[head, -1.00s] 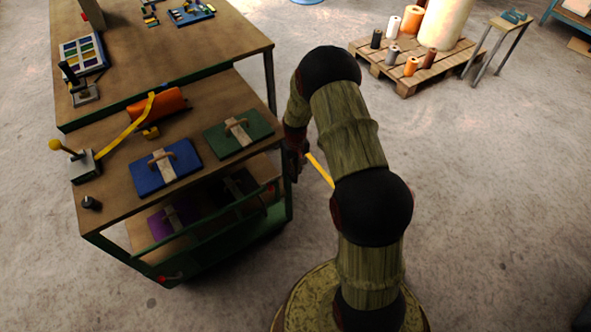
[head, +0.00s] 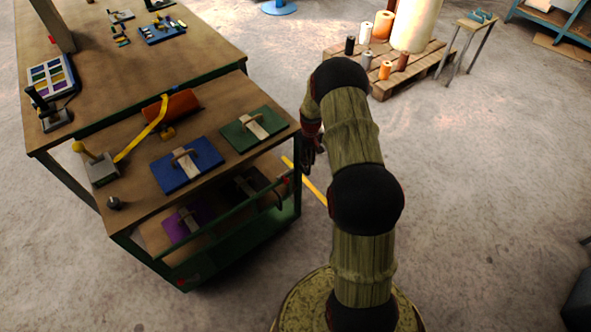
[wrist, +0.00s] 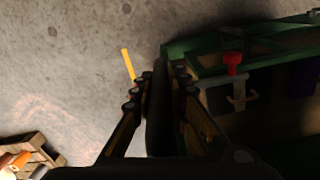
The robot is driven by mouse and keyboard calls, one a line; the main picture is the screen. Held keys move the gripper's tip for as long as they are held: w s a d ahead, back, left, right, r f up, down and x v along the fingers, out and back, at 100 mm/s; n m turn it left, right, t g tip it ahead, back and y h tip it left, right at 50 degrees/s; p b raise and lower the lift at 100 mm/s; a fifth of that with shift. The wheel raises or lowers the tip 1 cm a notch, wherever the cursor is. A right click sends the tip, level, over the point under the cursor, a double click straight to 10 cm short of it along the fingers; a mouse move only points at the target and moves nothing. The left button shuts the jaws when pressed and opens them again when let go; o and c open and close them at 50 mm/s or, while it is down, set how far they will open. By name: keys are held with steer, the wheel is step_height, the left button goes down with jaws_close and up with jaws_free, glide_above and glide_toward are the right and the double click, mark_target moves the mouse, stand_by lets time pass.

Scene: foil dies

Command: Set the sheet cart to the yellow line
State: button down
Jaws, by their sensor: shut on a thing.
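The sheet cart (head: 140,215) has a wooden top, a green frame and a lower shelf. It stands left of my arm; its side also shows in the wrist view (wrist: 205,48). My gripper (head: 312,150) is at the cart's right side, small and dark in the head view. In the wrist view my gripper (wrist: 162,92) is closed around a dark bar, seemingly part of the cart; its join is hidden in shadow. The yellow line (head: 306,182) lies on the floor just right of the cart. It also shows beyond my fingertips in the wrist view (wrist: 128,64).
Blue (head: 170,178) and green (head: 240,138) dies lie on the cart top, with an orange roll (head: 180,103). A workbench (head: 100,75) stands behind the cart. A pallet (head: 428,68) with rolls is at the back right.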

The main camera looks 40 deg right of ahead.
steer(key=d+b, duration=0.2)
steer(key=d, duration=1.9)
steer(key=shift+w+d+b, duration=0.15)
steer(key=shift+w+b, duration=0.15)
steer(key=shift+w, duration=0.1)
steer(key=c, duration=1.8)
jaws_free()
steer(key=shift+o, duration=0.4)
step_height(320, 180, up, 12)
